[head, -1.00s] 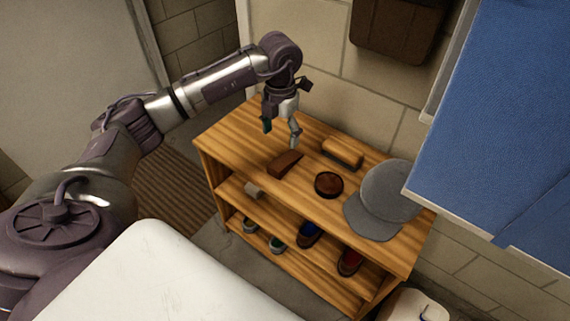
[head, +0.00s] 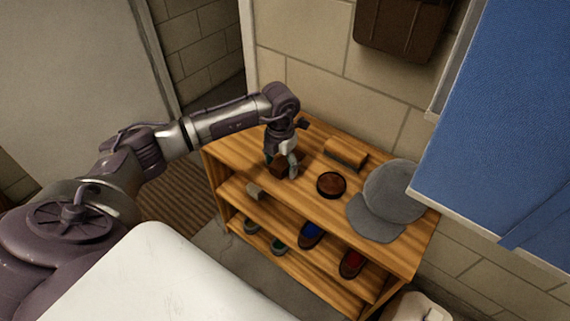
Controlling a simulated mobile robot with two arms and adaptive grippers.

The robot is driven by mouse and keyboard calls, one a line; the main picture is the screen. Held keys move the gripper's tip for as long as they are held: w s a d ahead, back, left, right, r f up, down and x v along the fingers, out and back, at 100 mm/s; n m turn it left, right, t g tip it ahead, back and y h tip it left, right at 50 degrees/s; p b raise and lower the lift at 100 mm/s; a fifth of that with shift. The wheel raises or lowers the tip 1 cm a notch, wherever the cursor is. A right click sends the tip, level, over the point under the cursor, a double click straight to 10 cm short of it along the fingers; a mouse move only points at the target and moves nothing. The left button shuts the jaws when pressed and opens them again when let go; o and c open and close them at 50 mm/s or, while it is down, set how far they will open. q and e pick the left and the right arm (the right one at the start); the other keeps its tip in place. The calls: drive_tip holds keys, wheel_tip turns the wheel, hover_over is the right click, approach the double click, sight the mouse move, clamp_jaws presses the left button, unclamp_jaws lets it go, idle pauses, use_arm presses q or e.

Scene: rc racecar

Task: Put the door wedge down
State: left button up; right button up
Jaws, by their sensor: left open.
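The brown door wedge (head: 281,167) rests on the top board of the wooden shoe rack (head: 317,207), near its left end. My left gripper (head: 281,168) is lowered over the wedge, with its fingers open on either side of it and partly hiding it. I cannot tell whether the fingers touch the wedge. My right gripper is not in view.
On the top board are a brush (head: 345,154), a round brown tin (head: 331,184) and a grey cap (head: 392,192). A blue panel (head: 500,120) fills the upper right.

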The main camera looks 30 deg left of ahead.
use_arm(q)
drive_tip(key=shift+r, duration=0.15)
drive_tip(key=c, duration=1.4)
